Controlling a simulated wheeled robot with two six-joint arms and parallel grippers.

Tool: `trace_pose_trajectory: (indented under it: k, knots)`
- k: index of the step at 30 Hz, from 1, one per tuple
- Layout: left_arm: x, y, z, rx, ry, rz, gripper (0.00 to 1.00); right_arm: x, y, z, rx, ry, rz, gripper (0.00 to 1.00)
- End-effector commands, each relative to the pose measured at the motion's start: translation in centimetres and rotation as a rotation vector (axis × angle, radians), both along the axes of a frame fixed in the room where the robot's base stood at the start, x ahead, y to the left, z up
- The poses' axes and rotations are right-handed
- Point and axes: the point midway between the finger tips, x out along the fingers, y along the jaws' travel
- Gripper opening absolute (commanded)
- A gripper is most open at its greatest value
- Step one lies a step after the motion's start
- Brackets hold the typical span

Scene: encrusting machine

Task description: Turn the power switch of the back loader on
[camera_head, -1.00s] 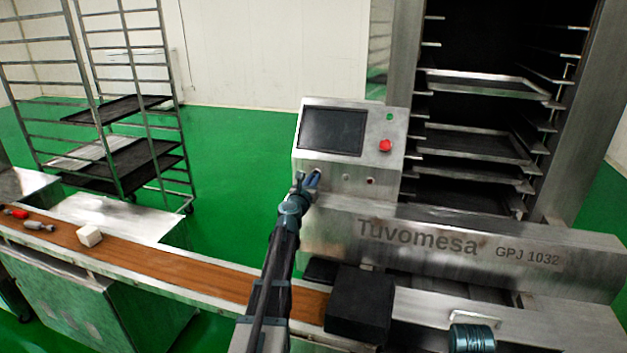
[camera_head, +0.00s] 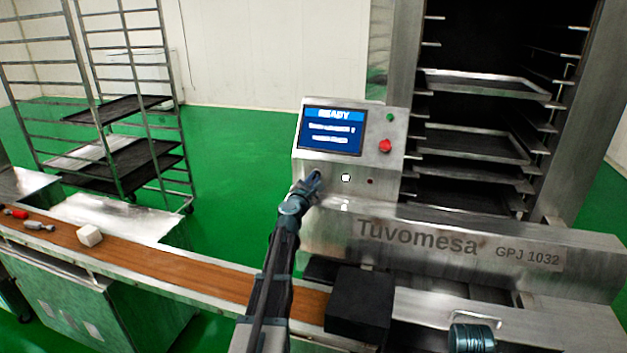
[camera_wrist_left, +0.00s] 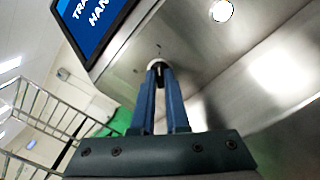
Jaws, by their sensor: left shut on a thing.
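The back loader's control panel (camera_head: 382,163) is a metal box with a screen (camera_head: 331,131) that is lit blue and reads "READY". My left gripper (camera_head: 313,178) is at the panel's lower left. In the left wrist view its two blue fingers (camera_wrist_left: 158,72) close together on the power switch (camera_wrist_left: 157,62), a small knob that is mostly hidden between the fingertips. A round white light (camera_head: 346,177) glows to the right of the switch; it also shows in the left wrist view (camera_wrist_left: 221,11). My right gripper cannot be made out.
A red button (camera_head: 384,146) and a small green one (camera_head: 390,117) sit right of the screen. A conveyor belt (camera_head: 190,268) runs below, with a white block (camera_head: 89,236) on it. A black box (camera_head: 358,305) stands near my arm. A tray rack (camera_head: 125,115) stands at the back left.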

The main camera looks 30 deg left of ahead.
Motion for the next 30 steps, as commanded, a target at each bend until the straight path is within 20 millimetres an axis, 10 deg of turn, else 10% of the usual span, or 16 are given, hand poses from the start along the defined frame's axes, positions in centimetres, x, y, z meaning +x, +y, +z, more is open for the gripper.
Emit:
trace_pose_trajectory:
  k: [22,27,30]
  knots:
    - [-0.01,-0.05,-0.01,0.076,0.019,-0.001,0.00,0.00,0.00,-0.01,0.000,0.000,0.000,0.00]
    - [-0.01,-0.05,-0.01,0.075,0.019,-0.001,0.41,0.00,0.00,-0.01,0.000,0.000,0.000,0.00]
    - [0.00,-0.04,0.00,0.074,0.018,-0.001,0.42,0.00,0.00,-0.01,0.000,0.000,0.000,0.00]
